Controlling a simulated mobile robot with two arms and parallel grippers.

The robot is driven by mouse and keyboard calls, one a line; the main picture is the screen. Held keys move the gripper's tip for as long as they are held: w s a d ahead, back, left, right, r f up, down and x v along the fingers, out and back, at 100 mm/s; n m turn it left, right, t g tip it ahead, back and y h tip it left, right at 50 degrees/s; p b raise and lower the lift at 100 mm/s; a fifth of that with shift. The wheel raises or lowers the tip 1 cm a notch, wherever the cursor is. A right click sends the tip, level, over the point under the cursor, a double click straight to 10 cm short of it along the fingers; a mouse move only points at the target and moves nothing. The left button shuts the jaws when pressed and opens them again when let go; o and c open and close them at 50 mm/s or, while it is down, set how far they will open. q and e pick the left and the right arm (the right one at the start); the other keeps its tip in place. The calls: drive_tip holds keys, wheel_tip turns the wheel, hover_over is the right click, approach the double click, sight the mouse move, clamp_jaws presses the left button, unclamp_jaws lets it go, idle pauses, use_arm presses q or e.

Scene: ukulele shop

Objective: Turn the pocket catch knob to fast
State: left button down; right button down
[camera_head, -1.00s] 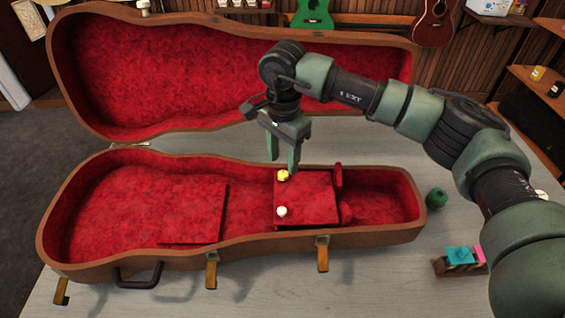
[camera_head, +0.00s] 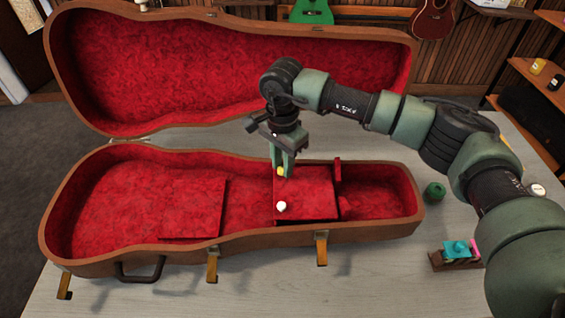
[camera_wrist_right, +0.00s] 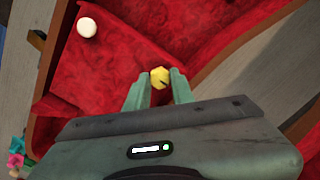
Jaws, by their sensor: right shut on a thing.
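The open case (camera_head: 95,262) lies on the table with its red lining showing. Inside is a red pocket lid (camera_head: 310,195) with a yellow knob (camera_head: 281,171) near its far left corner and a white knob (camera_head: 281,206) near its front left corner. My right gripper (camera_head: 283,170) points down and is shut on the yellow knob. In the right wrist view, the yellow knob (camera_wrist_right: 159,77) sits between the two green fingertips, and the white knob (camera_wrist_right: 87,27) is clear of them. Any marking for fast is too small to tell. My left gripper is out of view.
The raised case lid (camera_head: 230,75) stands behind. A second red panel (camera_head: 192,210) lies in the case at left. A green round object (camera_head: 435,191) and a small block with teal and pink pieces (camera_head: 457,255) are on the table at right.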

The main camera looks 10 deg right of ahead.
drive_tip(key=shift+f+b, duration=0.1)
drive_tip(key=shift+b, duration=0.2)
drive_tip(key=m+b, duration=0.2)
drive_tip(key=m, duration=0.1)
drive_tip(key=shift+f+b, duration=0.1)
drive_tip(key=shift+b, duration=0.25)
drive_tip(key=m+b, duration=0.3)
drive_tip(key=m, duration=0.1)
drive_tip(key=shift+m, duration=0.3)
drive_tip(key=m+b, duration=0.3)
drive_tip(key=m, duration=0.3)
drive_tip(key=m+b, duration=0.1)
drive_tip(key=m, duration=0.1)
drive_tip(key=m+b, duration=0.1)
drive_tip(key=m, duration=0.1)
drive_tip(key=shift+r, duration=0.25)
drive_tip(key=c, duration=1.2)
unclamp_jaws()
